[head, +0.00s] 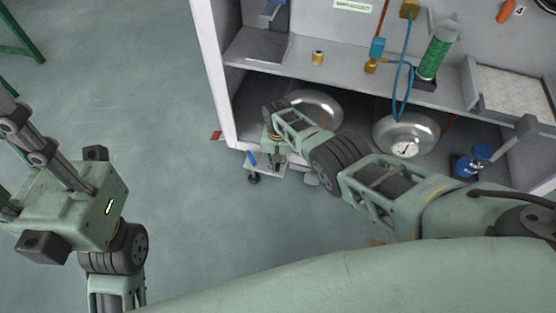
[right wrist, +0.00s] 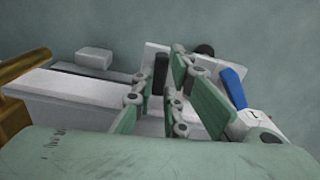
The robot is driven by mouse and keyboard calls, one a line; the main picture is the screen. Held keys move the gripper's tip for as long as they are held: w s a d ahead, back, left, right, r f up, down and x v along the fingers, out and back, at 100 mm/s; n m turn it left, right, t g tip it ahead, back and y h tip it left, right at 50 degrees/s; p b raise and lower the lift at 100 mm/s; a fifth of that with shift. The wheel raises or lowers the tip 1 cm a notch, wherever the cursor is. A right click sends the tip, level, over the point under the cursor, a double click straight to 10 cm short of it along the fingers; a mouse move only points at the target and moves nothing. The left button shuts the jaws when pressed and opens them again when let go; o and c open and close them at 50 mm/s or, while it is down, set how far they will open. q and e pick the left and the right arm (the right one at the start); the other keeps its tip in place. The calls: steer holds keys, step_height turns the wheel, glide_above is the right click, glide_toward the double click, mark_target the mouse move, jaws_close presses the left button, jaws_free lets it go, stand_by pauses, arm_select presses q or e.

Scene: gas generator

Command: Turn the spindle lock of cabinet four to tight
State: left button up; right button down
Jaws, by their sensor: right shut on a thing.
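The cabinet (head: 212,75) marked with a 4 label (head: 519,11) stands open at the right of the head view. My right gripper (head: 273,158) reaches down to the cabinet's lower front left corner. In the right wrist view, its green fingers (right wrist: 172,105) stand close together around a small black upright part (right wrist: 160,74) on a white base. I take this part to be the spindle lock; the fingers partly hide it, so its turn position cannot be told. A blue lever (right wrist: 232,88) sits just right of the fingers, and also shows in the head view (head: 251,158).
Two silver round vessels (head: 318,108) (head: 405,133) stand on the cabinet's lower level. A blue valve (head: 473,160) is at the right. The shelf above holds a green cylinder (head: 436,55) and blue tubing. The floor (head: 130,75) left of the cabinet is clear.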

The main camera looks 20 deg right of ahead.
steer(key=shift+m, duration=0.6)
steer(key=c, duration=1.8)
jaws_free()
steer(key=shift+o, duration=0.2)
steer(key=shift+r, duration=0.4)
step_height(320, 180, up, 11)
steer(key=shift+r, duration=0.1)
